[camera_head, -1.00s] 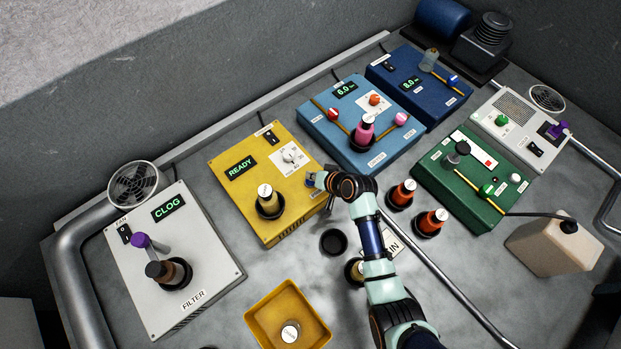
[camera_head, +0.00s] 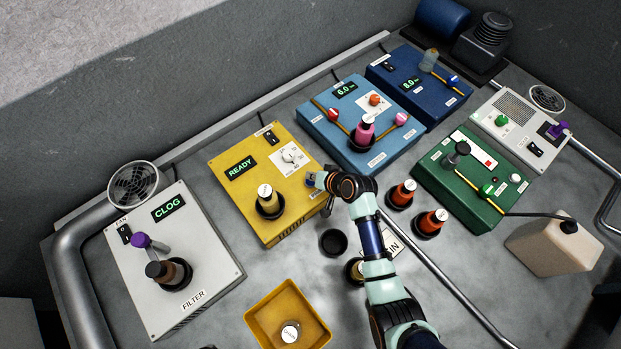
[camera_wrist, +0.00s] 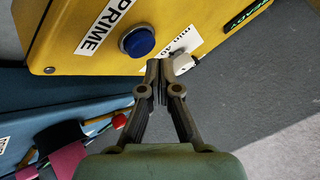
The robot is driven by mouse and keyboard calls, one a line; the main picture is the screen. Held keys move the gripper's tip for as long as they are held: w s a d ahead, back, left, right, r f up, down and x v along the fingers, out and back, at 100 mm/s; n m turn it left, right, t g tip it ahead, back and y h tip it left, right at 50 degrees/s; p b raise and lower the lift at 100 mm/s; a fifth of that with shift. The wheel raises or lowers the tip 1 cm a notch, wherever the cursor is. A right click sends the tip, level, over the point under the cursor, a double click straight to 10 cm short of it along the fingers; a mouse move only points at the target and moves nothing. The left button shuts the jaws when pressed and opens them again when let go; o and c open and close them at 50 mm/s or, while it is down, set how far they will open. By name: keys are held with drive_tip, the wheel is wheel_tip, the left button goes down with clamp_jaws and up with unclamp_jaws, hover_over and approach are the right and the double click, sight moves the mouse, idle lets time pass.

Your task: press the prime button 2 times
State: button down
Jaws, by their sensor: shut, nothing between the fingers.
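My gripper (camera_wrist: 166,64) is shut and empty. In the wrist view its fingertips appear just below and right of the blue button; I cannot tell whether they touch the box. It also shows at the yellow box's right side in the head view (camera_head: 312,181).
A light blue box (camera_head: 345,150) with knobs and a pink bottle stands to the right. An empty black holder (camera_head: 333,242) and orange bottles (camera_head: 402,194) are near my arm. A yellow tray (camera_head: 262,312) lies in front, and a white FILTER box (camera_head: 207,262) stands left.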

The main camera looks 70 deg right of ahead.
sight(312, 182)
drive_tip(key=shift+f, duration=0.15)
drive_tip(key=shift+f, duration=0.3)
drive_tip(key=shift+f+b, duration=0.5)
idle(0.8)
drive_tip(key=shift+r, duration=0.15)
drive_tip(key=shift+r+p, duration=0.8)
drive_tip(key=shift+p, duration=0.15)
drive_tip(key=shift+r, duration=0.1)
wheel_tip(312, 182, up, 5)
drive_tip(key=p, duration=0.5)
